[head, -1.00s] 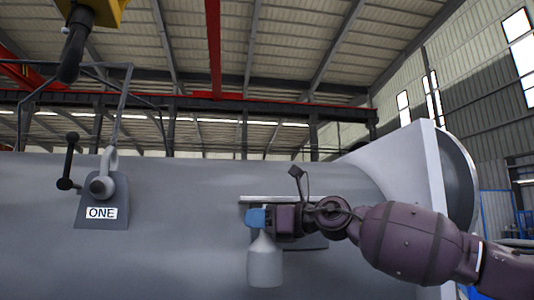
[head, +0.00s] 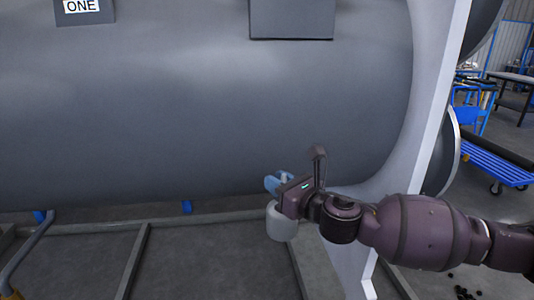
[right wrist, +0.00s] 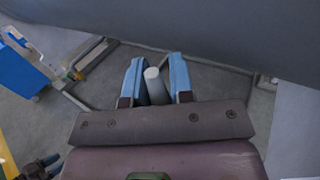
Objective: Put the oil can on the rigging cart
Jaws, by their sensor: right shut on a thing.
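The oil can (head: 281,225) is a pale grey-white can. My right gripper (head: 277,184) is shut on its upper part and holds it hanging upright, in front of the shell's lower side. In the right wrist view the can's narrow light top (right wrist: 154,80) stands between the two blue fingers. A blue flat cart on casters (head: 497,165) stands on the floor at the far right, well away from the can. I cannot tell whether it is the rigging cart.
The big grey shell (head: 190,110) fills the middle, with its pale flange (head: 433,110) right of my gripper. A floor frame of grey rails (head: 137,255) lies below. A yellow-ended handle (head: 10,278) shows at lower left. A blue box-like thing (right wrist: 18,72) shows in the wrist view.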

